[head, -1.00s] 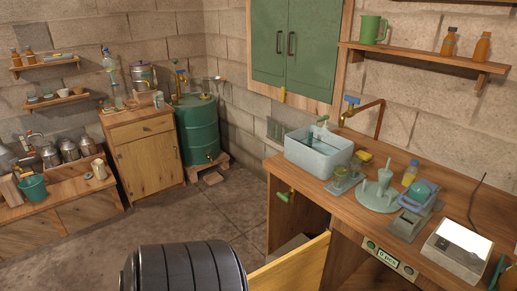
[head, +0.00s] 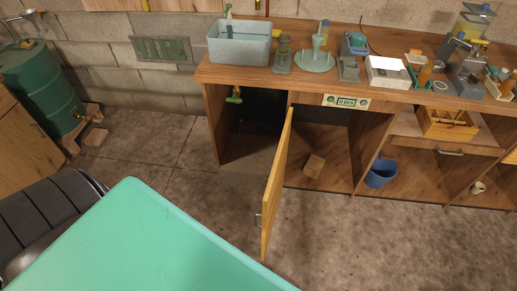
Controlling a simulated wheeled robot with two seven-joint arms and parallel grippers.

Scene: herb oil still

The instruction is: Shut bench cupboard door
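The bench cupboard door (head: 277,190) is a yellow wooden panel on the bench (head: 212,125). It stands wide open, swung out from the bench front toward me. A small metal handle (head: 259,220) shows near its outer lower edge. The compartment to the left of the door is open to view, dark inside, with a green-handled tap (head: 235,97) at its upper left. Neither of my grippers is in view.
A large turquoise surface (head: 150,245) and a dark ribbed rounded object (head: 45,210) fill the lower left. A blue bucket (head: 381,173) and a wooden block (head: 314,166) sit under the bench. Bare floor (head: 370,240) lies right of the door.

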